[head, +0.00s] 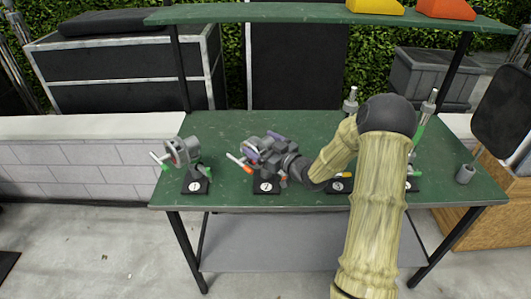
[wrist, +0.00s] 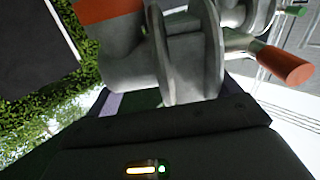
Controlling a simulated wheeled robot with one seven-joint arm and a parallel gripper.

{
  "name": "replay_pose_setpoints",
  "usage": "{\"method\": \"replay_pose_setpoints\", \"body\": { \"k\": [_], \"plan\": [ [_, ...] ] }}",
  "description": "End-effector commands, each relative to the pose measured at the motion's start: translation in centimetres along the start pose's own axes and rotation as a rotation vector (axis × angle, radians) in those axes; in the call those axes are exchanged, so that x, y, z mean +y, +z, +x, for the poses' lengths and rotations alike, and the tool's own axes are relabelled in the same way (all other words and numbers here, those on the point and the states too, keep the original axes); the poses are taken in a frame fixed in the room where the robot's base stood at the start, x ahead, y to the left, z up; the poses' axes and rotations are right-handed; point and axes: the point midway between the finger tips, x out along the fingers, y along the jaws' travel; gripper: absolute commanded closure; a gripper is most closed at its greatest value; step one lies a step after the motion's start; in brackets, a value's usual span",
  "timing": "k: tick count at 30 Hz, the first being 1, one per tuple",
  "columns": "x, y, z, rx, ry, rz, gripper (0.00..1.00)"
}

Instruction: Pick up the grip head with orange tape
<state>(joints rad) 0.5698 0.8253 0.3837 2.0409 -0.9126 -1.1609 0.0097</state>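A grey grip head (head: 250,147) with an orange-tipped handle stands at the black numbered base (head: 266,187), left of the green table's middle. My gripper (head: 270,143) reaches it from the right, its purple-grey fingers around its upper part. In the wrist view the grey grip head (wrist: 190,65) fills the space just ahead of my gripper's dark body, with an orange handle end (wrist: 285,65) at right and an orange patch (wrist: 105,10) at upper left. The fingertips are mostly hidden, so I cannot tell whether they press on it.
More stands on the green table (head: 235,125) are partly hidden behind my arm. A shelf (head: 260,13) with yellow and orange boxes spans above.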

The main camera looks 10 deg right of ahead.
Motion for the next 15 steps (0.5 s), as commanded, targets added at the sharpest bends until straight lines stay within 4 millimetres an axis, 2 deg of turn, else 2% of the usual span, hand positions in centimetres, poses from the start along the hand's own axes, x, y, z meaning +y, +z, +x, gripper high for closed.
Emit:
{"method": "replay_pose_setpoints", "body": {
  "k": [1,10,15],
  "plan": [
    [0.06,0.04,-0.03,-0.001,0.002,-0.001,0.24],
    [0.09,0.07,-0.05,-0.002,0.002,-0.001,0.82],
    [0.11,-0.10,-0.01,0.001,0.002,-0.003,0.82]
  ]
}}
